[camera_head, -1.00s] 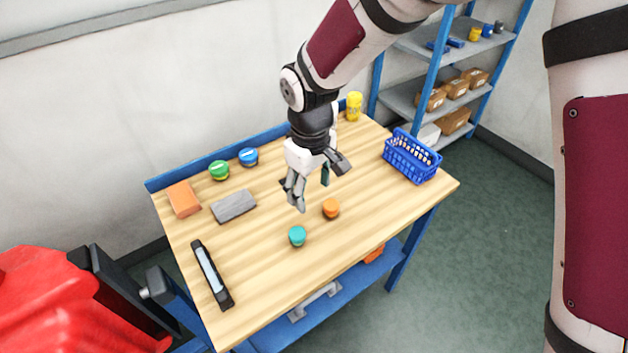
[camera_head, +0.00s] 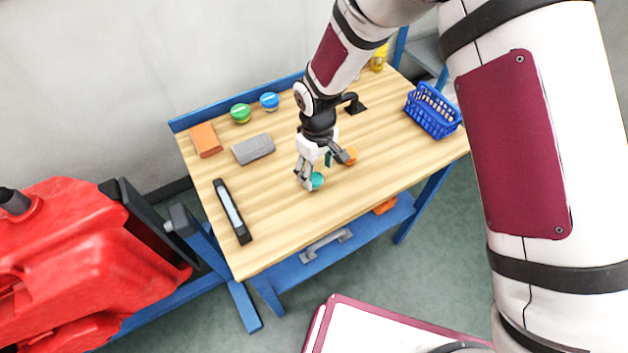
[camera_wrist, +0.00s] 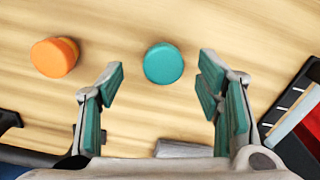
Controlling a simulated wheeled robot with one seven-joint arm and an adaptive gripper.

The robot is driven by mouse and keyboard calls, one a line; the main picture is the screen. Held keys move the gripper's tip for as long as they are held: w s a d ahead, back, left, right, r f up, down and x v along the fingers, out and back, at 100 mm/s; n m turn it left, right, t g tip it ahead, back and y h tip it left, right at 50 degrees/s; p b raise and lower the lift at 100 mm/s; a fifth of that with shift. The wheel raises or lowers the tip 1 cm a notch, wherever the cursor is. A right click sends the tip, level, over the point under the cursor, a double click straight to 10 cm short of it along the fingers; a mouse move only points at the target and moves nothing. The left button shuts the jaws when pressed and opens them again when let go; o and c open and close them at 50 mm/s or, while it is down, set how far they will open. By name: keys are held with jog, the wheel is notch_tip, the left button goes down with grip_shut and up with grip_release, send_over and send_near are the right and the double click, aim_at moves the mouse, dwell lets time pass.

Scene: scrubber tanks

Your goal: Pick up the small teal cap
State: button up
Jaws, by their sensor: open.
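The small teal cap (camera_head: 317,181) stands on the wooden bench top (camera_head: 290,225), partly hidden by a finger in the head view. In the wrist view the teal cap (camera_wrist: 163,63) lies just beyond and between the fingertips, with no finger seen touching it. My gripper (camera_wrist: 160,80) is open and empty, its teal-padded fingers spread to either side. In the head view my gripper (camera_head: 318,172) is low over the bench, right by the cap.
An orange cap (camera_head: 350,156) stands close to the right of my gripper. A blue basket (camera_head: 433,110) is at the right end. A grey block (camera_head: 254,149), an orange block (camera_head: 205,140) and a black level-like bar (camera_head: 232,211) lie left. The front of the bench is bare.

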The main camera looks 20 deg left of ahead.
aim_at(314, 178)
jog(key=f, duration=0.1)
jog(key=f+p, duration=0.1)
jog(key=f, duration=0.1)
jog(key=shift+s+a+f, duration=0.15)
jog(key=shift+s+a, duration=0.05)
jog(key=shift+w+f, duration=0.1)
jog(key=shift+f, duration=0.45)
jog(key=shift+c, duration=0.5)
jog(key=c, duration=1)
